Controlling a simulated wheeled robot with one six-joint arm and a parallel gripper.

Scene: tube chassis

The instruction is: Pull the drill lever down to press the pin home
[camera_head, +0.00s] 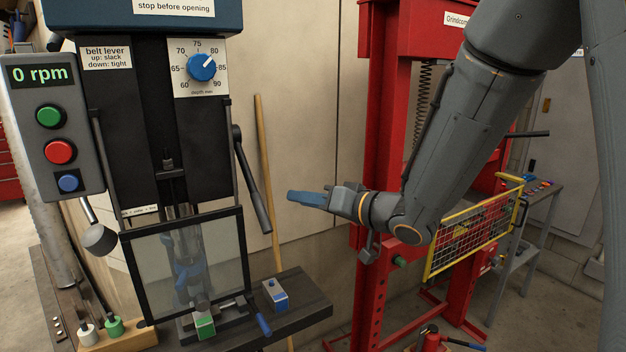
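The drill press stands at left. Its dark lever (252,182) hangs from the right side of the head and slopes down to the right, ending in a thicker grip. My gripper (296,197) is to the right of the lever's grip, with its blue fingers pointing left. A small gap shows between them in the picture. The fingers overlap edge-on, so I cannot tell whether they are open. A clear guard (190,262) in a black frame covers the spindle area. A green-labelled block (205,323) sits below it on the drill table (308,305). I cannot make out the pin.
A blue-labelled block (275,294) stands on the table's right part. A blue-ended handle (263,325) sticks out at the front. A control box (60,125) reads 0 rpm. A wooden pole (268,170) leans behind the lever. A red press (385,130) with a yellow-edged guard (472,232) stands at right.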

